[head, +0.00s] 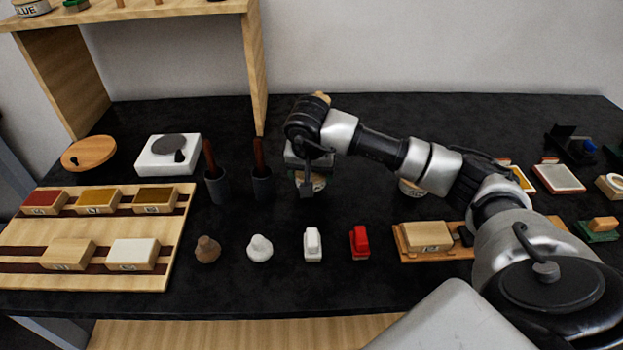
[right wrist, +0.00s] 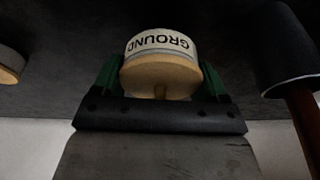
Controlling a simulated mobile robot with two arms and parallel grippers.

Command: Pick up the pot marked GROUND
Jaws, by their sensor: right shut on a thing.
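The pot marked GROUND (right wrist: 160,42) shows in the right wrist view with a pale label band and a light wooden lid with a small knob. My right gripper (right wrist: 160,78) is shut on it, with one green-padded finger at each side. In the head view the pot (head: 318,183) is mostly hidden behind my right gripper (head: 308,178), over the back middle of the dark bench. I cannot tell whether it touches the bench. My left gripper is not in view.
Two dark cups with brown handles (head: 216,187) stand left of the gripper. Another pot (head: 411,189) is partly behind my right arm. A stopper-shaped white piece (head: 259,248), a brown one (head: 207,249), and white (head: 312,245) and red (head: 360,242) blocks stand in front.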

